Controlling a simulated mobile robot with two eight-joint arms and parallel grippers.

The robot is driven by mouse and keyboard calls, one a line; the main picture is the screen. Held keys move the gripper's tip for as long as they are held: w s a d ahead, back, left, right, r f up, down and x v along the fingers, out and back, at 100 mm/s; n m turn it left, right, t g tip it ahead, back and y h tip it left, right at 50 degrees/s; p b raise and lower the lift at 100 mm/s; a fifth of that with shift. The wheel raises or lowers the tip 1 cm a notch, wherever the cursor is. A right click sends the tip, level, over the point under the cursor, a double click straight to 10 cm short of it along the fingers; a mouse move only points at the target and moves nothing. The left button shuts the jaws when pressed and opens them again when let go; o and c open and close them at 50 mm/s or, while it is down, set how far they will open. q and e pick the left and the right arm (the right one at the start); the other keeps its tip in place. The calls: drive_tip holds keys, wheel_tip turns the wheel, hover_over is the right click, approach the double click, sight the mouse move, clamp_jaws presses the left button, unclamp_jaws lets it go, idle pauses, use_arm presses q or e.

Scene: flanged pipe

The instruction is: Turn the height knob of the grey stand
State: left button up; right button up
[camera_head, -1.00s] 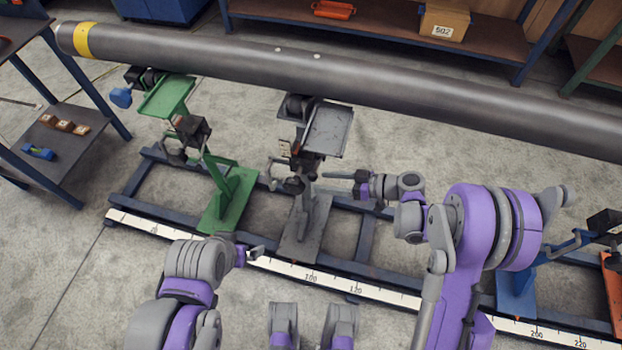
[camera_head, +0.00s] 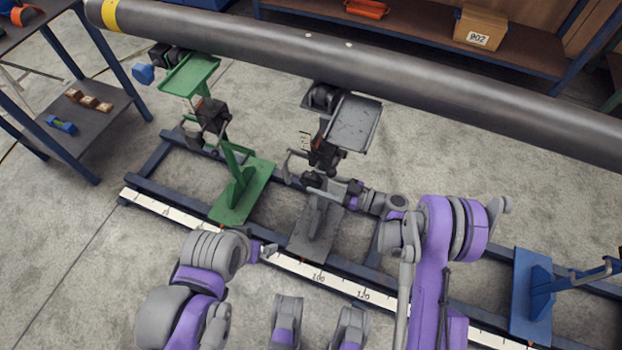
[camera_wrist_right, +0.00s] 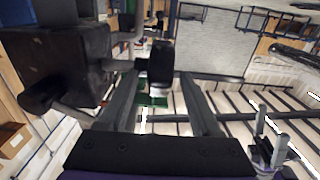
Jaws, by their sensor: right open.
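The grey stand (camera_head: 318,235) is on the rail frame under the pipe, with a tilted grey tray (camera_head: 355,122) and a dark mechanism (camera_head: 322,155) on its post. My right gripper (camera_head: 318,186) is at the post, below that mechanism. In the right wrist view my right gripper (camera_wrist_right: 158,88) is open, and a dark round knob (camera_wrist_right: 160,62) shows between its fingertips, beside a dark block (camera_wrist_right: 65,65). I cannot tell whether the fingers touch the knob. My left gripper (camera_head: 268,250) is low, left of the stand's base, its jaws too small to read.
The long grey pipe (camera_head: 380,75) crosses above the stands. A green stand (camera_head: 240,190) is to the left and a blue stand (camera_head: 532,295) to the right. A white ruler (camera_head: 345,284) runs along the front rail. A shelf table (camera_head: 90,130) is far left.

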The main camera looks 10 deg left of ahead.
sight(311, 180)
drive_tip(key=shift+w+a, duration=0.15)
drive_tip(key=shift+a, duration=0.6)
drive_tip(key=shift+w+a, duration=0.15)
drive_tip(key=shift+a, duration=0.6)
drive_tip(key=shift+c, duration=0.3)
clamp_jaws()
